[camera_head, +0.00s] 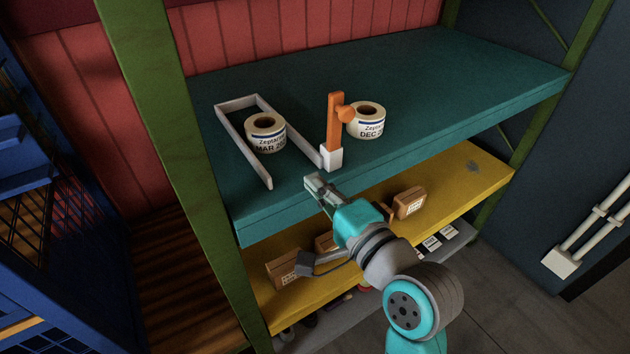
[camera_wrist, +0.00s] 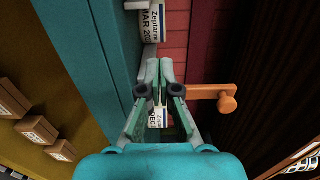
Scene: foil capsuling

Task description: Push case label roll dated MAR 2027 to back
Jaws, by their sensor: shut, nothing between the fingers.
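The case label roll dated MAR (camera_head: 265,133) stands upright on the teal upper shelf (camera_head: 440,85). It sits inside a white three-sided rail frame (camera_head: 232,135), closed at the back, with a gap between roll and back bar. The roll also shows in the wrist view (camera_wrist: 150,22), its label partly cut off at the top. A second roll, dated DEC (camera_head: 366,121), stands to the right, outside the frame. My gripper (camera_head: 312,182) is shut and empty at the shelf's front edge, in front of the rolls and apart from them. Its fingertips (camera_wrist: 160,64) meet in the wrist view.
An orange post with a knob (camera_head: 335,120) stands on a white base between the rolls, near the front edge. A green upright (camera_head: 165,130) bounds the shelf on the left. Brown boxes (camera_head: 410,202) sit on the yellow shelf below. The right part of the upper shelf is clear.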

